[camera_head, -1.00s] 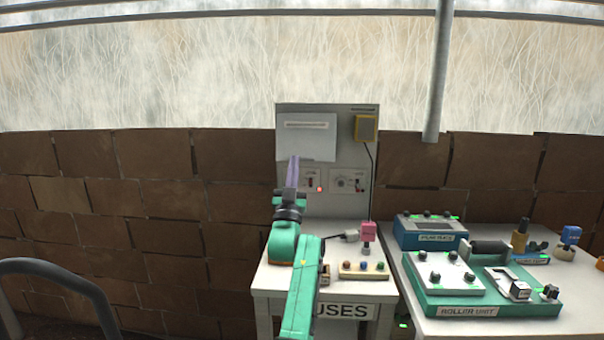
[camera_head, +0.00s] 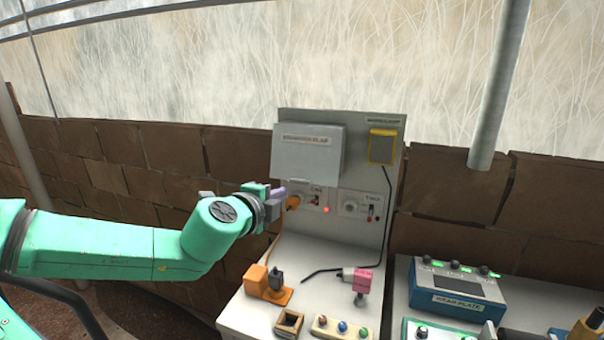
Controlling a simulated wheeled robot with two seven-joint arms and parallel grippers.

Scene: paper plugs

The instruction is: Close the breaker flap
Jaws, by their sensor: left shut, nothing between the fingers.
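The breaker flap (camera_head: 307,158) is a pale grey plate with a printed label, on the upper left of the upright grey panel (camera_head: 365,170). It appears to stand out from the panel, with a shaded right side; I cannot tell how far it is tilted. My right gripper is out of view.
An orange plug (camera_head: 293,203) with a cable is beside my left fingers. A yellow box (camera_head: 382,146) hangs at the panel's upper right. An orange block (camera_head: 256,279), a pink plug (camera_head: 361,280) and a button strip (camera_head: 340,328) are on the white bench. A blue unit (camera_head: 457,290) stands right.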

